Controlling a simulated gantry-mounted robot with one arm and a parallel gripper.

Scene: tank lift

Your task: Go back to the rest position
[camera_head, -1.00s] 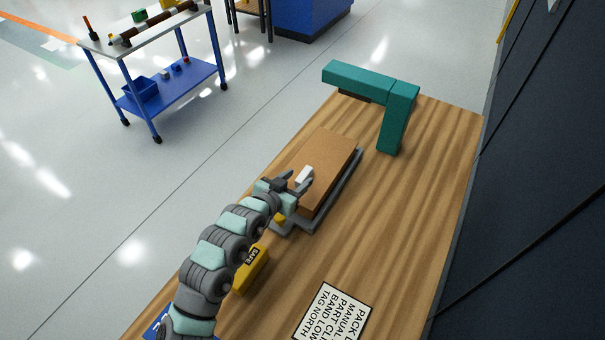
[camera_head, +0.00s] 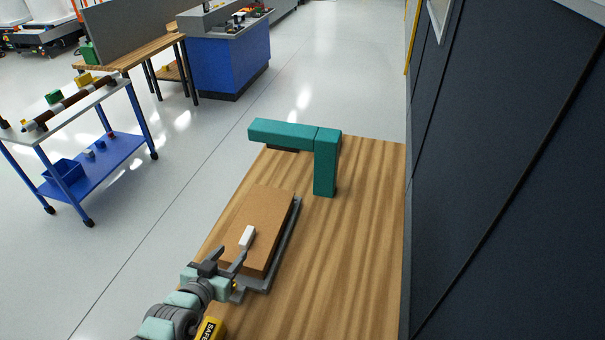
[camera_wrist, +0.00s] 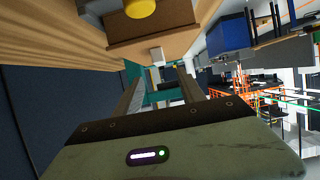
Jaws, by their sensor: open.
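My gripper (camera_head: 231,259) is open and empty at the near left end of a brown box (camera_head: 262,215). A small white piece (camera_head: 248,236) lies on top of the box, just beyond my fingertips and apart from them as far as I can tell. The box rests on a grey tray (camera_head: 287,236) on the wooden table. In the wrist view my two fingers (camera_wrist: 160,88) are spread, with the white piece (camera_wrist: 156,55) and the box (camera_wrist: 150,28) beyond them.
A teal L-shaped arm (camera_head: 325,165) stands at the table's far end. A yellow block marked SAFE (camera_head: 209,330) sits near my arm. A dark wall (camera_head: 490,180) runs along the right. A blue cart (camera_head: 100,160) stands on the floor at left. The table's right side (camera_head: 345,270) is clear.

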